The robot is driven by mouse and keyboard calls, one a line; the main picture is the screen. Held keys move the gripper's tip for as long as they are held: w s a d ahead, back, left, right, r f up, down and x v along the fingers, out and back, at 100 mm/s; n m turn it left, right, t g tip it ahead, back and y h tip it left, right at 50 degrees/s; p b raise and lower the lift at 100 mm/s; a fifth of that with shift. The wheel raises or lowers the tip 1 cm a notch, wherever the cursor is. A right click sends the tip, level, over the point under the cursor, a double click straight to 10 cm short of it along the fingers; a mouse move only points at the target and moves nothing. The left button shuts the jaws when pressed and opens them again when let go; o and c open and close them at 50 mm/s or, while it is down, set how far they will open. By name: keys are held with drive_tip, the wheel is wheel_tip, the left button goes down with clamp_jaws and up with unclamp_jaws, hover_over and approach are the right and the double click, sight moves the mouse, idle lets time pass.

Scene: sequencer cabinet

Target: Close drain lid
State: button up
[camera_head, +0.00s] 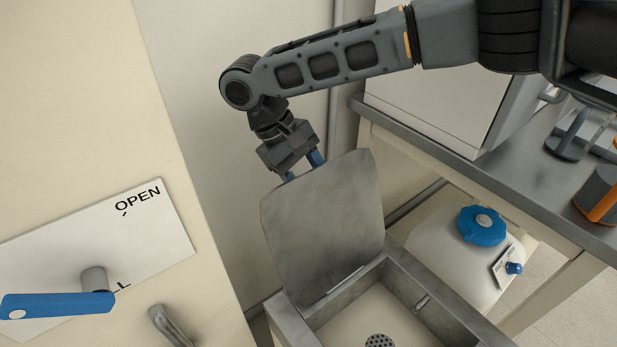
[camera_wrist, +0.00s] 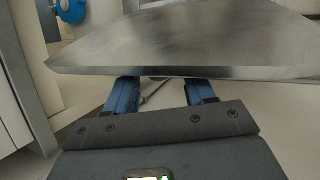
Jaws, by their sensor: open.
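The grey metal drain lid (camera_head: 325,222) stands raised, tilted up from its hinge on the open drain box (camera_head: 290,322). The box's inside shows a round drain strainer (camera_head: 379,341). My gripper (camera_head: 303,170) is at the lid's far side, near its upper edge, with its blue fingers partly hidden behind the lid. In the wrist view, the lid (camera_wrist: 180,45) spans the top of the picture, and its edge crosses in front of the fingertips of my gripper (camera_wrist: 163,85). The fingers are apart with nothing visibly held between them. I cannot tell whether they touch the lid.
A beige panel with a blue-handled valve (camera_head: 60,304) and an OPEN label stands at left. A white container with a blue cap (camera_head: 481,226) sits right of the drain, below a metal-topped bench (camera_head: 480,170). A wall is close behind my gripper.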

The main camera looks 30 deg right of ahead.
drive_tip(key=shift+c, duration=0.4)
clamp_jaws()
